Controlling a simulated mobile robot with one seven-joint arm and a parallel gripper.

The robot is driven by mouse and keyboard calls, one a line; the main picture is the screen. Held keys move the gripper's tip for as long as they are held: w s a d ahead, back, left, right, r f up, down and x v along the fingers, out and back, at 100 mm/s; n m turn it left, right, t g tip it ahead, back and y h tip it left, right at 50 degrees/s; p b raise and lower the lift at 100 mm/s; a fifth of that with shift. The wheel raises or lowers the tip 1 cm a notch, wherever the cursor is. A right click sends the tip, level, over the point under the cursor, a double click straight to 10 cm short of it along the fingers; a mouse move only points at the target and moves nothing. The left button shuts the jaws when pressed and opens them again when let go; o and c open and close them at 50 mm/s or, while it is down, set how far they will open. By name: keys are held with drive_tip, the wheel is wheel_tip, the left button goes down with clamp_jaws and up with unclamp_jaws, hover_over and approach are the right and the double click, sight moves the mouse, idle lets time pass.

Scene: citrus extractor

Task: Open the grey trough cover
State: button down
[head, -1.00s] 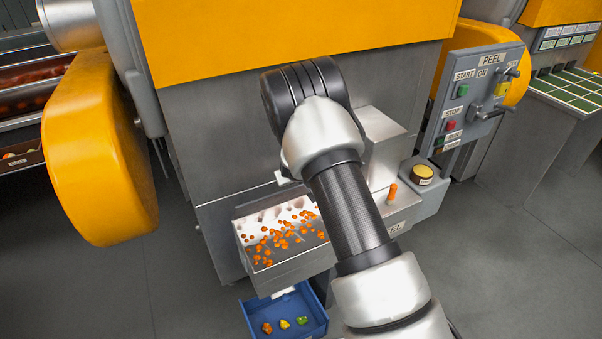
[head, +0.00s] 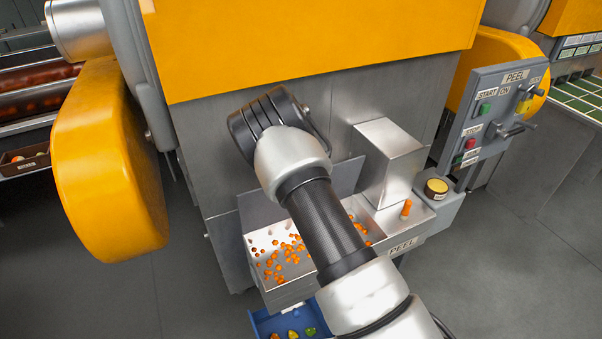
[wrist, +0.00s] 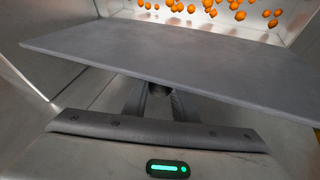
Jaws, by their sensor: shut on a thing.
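The grey trough cover (head: 262,205) stands raised and steeply tilted at the back of the open trough (head: 288,292) in the head view, showing on both sides of my arm. In the wrist view the cover (wrist: 200,62) is a flat grey plate across the picture. My gripper (wrist: 158,90) is shut at the cover's near side; the fingertips and the exact spot they hold are hidden by the plate. In the head view my arm hides the gripper. Orange bits lie in the trough and also show beyond the plate in the wrist view.
A metal box (head: 392,165) stands right of the cover, with an orange peg (head: 406,208) by it. The PEEL control panel (head: 490,125) is farther right. A blue bin (head: 268,322) sits below the trough. A yellow guard (head: 108,160) is at left.

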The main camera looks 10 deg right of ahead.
drive_tip(key=c, duration=1.5)
unclamp_jaws()
drive_tip(key=v, duration=1.7)
drive_tip(key=shift+s+r, duration=0.15)
drive_tip(key=shift+r, duration=0.05)
